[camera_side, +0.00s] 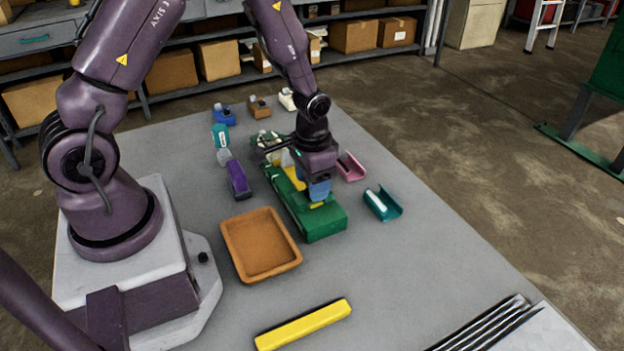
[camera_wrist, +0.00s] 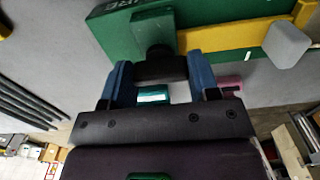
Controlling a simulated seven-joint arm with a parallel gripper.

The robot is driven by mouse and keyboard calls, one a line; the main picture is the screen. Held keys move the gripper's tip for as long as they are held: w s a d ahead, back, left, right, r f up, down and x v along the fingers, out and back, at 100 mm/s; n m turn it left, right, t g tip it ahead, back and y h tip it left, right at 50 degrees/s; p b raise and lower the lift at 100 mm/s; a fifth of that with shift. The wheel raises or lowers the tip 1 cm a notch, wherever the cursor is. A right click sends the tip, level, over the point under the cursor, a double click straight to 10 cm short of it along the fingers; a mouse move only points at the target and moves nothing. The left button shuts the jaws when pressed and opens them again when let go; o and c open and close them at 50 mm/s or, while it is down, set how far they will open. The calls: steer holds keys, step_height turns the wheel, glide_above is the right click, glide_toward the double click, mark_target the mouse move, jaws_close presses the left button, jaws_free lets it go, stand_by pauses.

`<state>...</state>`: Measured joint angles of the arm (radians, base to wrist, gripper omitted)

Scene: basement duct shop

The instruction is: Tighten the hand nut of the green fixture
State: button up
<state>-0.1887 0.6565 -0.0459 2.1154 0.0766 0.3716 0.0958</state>
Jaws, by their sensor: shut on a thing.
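The green fixture (camera_side: 322,222) stands near the middle of the grey table, with a yellow strip (camera_side: 294,178) along it. In the wrist view the fixture (camera_wrist: 118,32) fills the top, with its yellow strip (camera_wrist: 235,37) and a pale grey block (camera_wrist: 287,42) at the right. The dark hand nut (camera_wrist: 160,66) sits at the fixture's near end. My gripper (camera_wrist: 162,80) has its blue fingers on either side of the nut and is shut on it. In the side view my gripper (camera_side: 319,190) points down over the fixture and hides the nut.
An orange tray (camera_side: 231,262) is left of the fixture, and a yellow bar (camera_side: 304,325) lies in front. A teal channel (camera_side: 383,205) and pink channel (camera_side: 351,167) lie to the right. A purple piece (camera_side: 237,180) is to the left. Metal rods (camera_side: 480,325) lie at front right.

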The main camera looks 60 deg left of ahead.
steer(key=o, duration=0.9)
step_height(320, 180, up, 13)
steer(key=shift+r, duration=0.1)
steer(key=s+d+r+t, duration=0.1)
steer(key=s+r+t, duration=0.1)
steer(key=s+r, duration=0.2)
steer(key=s+d+r+t, duration=0.1)
steer(key=s+d+r, duration=0.1)
steer(key=s+r, duration=0.3)
steer(key=s+d+r+t, duration=0.2)
steer(key=s+r, duration=0.3)
steer(key=r, duration=0.1)
steer(key=shift+t, duration=0.3)
